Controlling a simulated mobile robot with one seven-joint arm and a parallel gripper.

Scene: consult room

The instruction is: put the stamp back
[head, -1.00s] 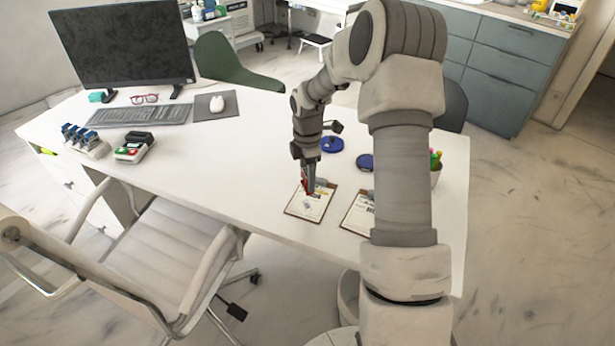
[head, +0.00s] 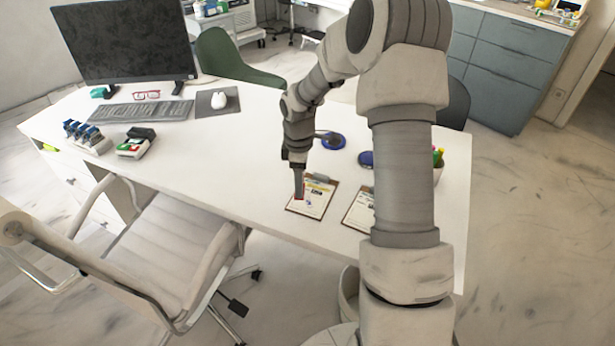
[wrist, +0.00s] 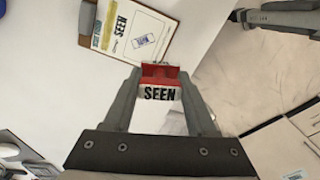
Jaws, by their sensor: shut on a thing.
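My gripper (head: 298,192) is shut on a red stamp (wrist: 160,82) with a white label reading SEEN. In the head view they are at the left side of a clipboard (head: 318,204). In the wrist view the stamp is off the edge of the clipboard (wrist: 165,30), whose paper bears a SEEN mark and a small blue print. A stamp rack (head: 84,137) with several blue-and-dark stamps stands at the left of the desk. An ink pad holder (head: 136,143) with green and red parts is right of it.
A second clipboard (head: 358,210) lies to the right, partly behind my arm. Two blue round items (head: 333,141) are behind. A keyboard (head: 137,111), glasses (head: 146,95) and mouse (head: 219,99) sit at the back left. The desk between the rack and clipboard is clear.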

